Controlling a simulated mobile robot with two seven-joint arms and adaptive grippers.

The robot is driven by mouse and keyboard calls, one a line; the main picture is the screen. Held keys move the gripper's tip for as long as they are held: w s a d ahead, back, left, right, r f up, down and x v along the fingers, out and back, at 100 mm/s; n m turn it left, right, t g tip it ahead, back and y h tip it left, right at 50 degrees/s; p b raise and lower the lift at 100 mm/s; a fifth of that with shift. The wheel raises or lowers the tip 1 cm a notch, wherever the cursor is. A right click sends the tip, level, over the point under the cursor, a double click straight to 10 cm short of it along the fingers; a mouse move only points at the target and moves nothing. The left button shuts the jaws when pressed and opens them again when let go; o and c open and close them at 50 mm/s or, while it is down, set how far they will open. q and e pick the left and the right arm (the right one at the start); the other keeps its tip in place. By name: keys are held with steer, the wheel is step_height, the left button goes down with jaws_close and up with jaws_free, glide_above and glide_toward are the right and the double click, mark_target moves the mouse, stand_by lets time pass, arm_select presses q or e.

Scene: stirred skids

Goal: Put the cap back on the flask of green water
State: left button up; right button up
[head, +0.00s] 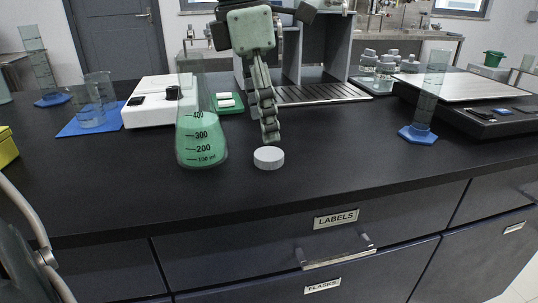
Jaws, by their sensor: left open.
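The flask (201,148) of green water stands upright on the black bench, left of centre. Its clear neck rises above the green liquid, and its mouth is hard to make out. The white round cap (268,158) lies flat on the bench to the right of the flask, near the front. My left gripper (270,136) points down just above and behind the cap. It is open, seen nearly edge-on, and holds nothing that I can see. I cannot tell whether a fingertip touches the cap. My right gripper is not in view.
Behind the flask stand a white device (150,114) and a green tray (229,107). Beakers stand on a blue mat (75,128) at left. A cylinder on a blue base (418,134) stands at right. The bench (340,170) right of the cap is clear.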

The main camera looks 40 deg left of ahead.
mark_target(268, 153)
arm_select(q)
steer(key=f, duration=0.5)
steer(key=shift+w+d, duration=0.15)
steer(key=shift+d, duration=0.15)
steer(key=c, duration=0.8)
